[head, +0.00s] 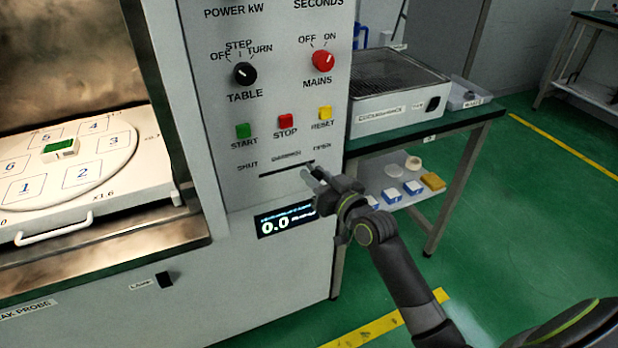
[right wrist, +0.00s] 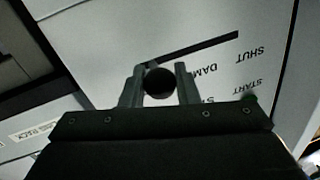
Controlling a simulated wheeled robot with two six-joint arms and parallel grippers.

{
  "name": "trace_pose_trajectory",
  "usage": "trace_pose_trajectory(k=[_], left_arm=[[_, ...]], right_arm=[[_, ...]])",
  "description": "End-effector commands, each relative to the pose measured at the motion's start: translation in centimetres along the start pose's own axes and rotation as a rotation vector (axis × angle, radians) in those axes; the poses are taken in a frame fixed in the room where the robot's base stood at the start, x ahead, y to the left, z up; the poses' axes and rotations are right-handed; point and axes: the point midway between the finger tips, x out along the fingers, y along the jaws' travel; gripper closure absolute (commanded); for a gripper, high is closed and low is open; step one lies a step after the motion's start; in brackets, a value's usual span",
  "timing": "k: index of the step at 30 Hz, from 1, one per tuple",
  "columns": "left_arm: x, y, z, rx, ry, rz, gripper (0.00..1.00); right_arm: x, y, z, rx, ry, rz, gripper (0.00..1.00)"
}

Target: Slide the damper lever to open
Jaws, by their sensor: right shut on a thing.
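The damper slot (head: 284,169) is a dark slit low on the grey control panel, with SHUT at its left end and OPEN at its right end. It also shows in the right wrist view (right wrist: 205,48). My right gripper (head: 311,174) is at the slot's right end, beside the OPEN label. In the right wrist view its fingers (right wrist: 159,88) are shut on the dark round knob of the damper lever (right wrist: 158,84). The lever is at the slot end away from SHUT. In the head view the gripper hides the lever. My left gripper is not in view.
START (head: 243,131), STOP (head: 286,121) and RESET (head: 325,113) buttons sit just above the slot. A display (head: 286,220) reading 0.0 is below. The open chamber with a numbered turntable (head: 110,176) is at left. A bench (head: 470,117) stands at right.

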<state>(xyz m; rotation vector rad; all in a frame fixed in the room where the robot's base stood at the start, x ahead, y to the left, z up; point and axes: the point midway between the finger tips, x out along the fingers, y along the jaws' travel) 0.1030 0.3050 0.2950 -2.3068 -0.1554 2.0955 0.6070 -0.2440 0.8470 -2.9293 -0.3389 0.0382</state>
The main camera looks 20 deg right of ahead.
Motion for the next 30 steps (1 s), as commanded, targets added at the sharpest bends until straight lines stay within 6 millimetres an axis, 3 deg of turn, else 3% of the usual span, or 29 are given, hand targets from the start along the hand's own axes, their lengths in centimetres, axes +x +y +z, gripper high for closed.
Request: trace_pose_trajectory(k=[6,7,11,22,30], left_arm=[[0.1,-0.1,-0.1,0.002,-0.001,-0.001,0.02],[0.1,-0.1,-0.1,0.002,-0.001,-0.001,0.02],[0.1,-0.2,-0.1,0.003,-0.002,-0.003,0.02],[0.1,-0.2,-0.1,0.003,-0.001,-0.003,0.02],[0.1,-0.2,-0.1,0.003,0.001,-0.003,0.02]], right_arm=[[0.0,0.1,-0.2,-0.010,0.008,0.001,1.00],[0.0,0.1,-0.2,-0.010,0.008,0.001,0.68],[0.0,0.1,-0.2,-0.008,0.006,0.001,0.52],[-0.6,0.0,-0.1,-0.006,0.004,0.000,0.52],[-5.3,0.1,0.1,-0.007,0.002,0.002,0.52]])
